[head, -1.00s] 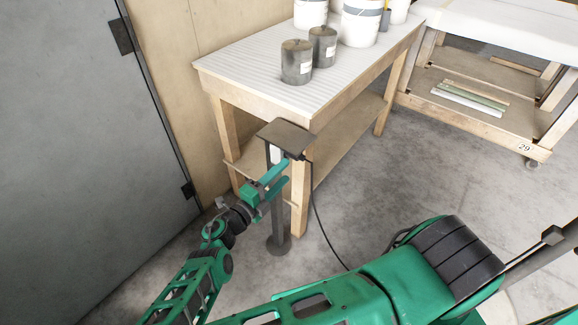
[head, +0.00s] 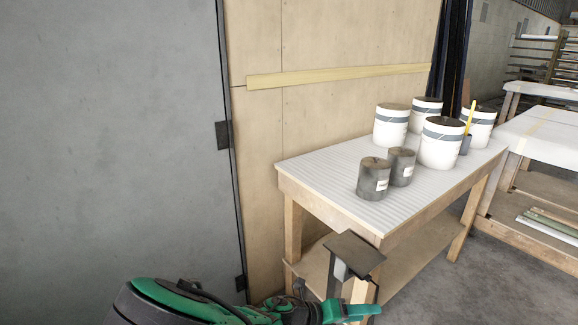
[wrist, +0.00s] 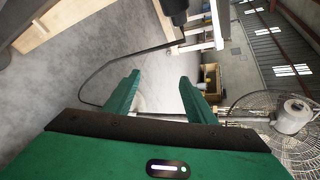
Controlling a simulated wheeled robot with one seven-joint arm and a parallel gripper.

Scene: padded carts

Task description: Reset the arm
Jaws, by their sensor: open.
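My green arm (head: 180,300) is folded low at the bottom of the head view. My gripper (head: 375,309) is at its right end, in front of the dark stand by the table's near corner. In the wrist view my gripper (wrist: 158,85) shows two green fingers spread apart with nothing between them. Its fingertips point at open space over the grey floor.
A padded cart table (head: 330,176) holds two grey cans (head: 374,178) and several white buckets (head: 441,142). A small dark-topped stand (head: 354,252) stands at its near corner. A grey door (head: 110,150) is left. The wrist view shows a large fan (wrist: 292,116) and a black cable (wrist: 88,75).

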